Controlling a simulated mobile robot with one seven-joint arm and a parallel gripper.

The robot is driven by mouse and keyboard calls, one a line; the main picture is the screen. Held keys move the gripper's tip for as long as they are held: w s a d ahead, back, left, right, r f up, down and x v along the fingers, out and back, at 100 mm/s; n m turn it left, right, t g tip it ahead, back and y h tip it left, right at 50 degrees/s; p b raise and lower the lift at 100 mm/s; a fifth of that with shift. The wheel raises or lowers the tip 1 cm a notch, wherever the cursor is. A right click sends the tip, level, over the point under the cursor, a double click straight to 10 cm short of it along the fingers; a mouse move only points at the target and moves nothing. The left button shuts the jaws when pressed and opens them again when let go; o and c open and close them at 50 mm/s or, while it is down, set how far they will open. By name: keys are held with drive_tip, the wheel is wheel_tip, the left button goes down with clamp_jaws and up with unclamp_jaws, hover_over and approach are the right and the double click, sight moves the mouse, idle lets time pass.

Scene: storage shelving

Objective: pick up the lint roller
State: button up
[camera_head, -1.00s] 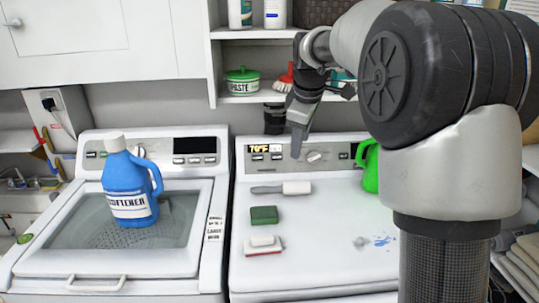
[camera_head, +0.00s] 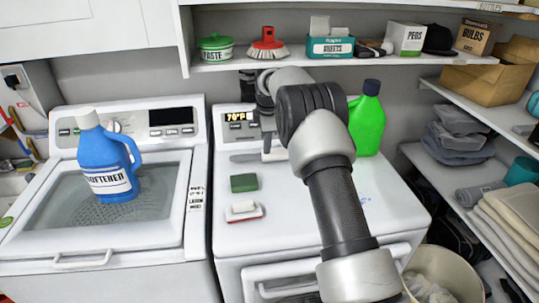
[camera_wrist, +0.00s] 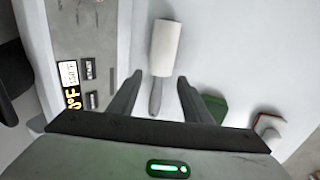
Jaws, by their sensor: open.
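The lint roller (camera_wrist: 165,48) has a white cylinder and a grey handle. It lies on top of the right-hand white machine (camera_head: 290,220). In the head view, the lint roller's handle (camera_head: 243,158) shows, while its white part is mostly hidden by my arm. My gripper (camera_wrist: 160,80) is open and empty in the wrist view. Its two fingers stand on either side of the handle in that picture, with the white cylinder beyond the fingertips. I cannot tell how high the fingers are above the handle.
A green sponge (camera_head: 244,182) and a red-and-white brush or sponge (camera_head: 244,211) lie in front of the roller. A green jug (camera_head: 367,125) stands to the right. A blue softener bottle (camera_head: 107,160) stands on the left machine. A shelf (camera_head: 300,64) hangs behind.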

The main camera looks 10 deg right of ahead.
sight(259, 156)
drive_tip(key=x, duration=0.2)
drive_tip(key=p+x, duration=0.1)
drive_tip(key=x, duration=0.4)
drive_tip(key=shift+d+f, duration=0.2)
drive_tip(key=shift+d, duration=0.1)
drive_tip(key=c, duration=0.8)
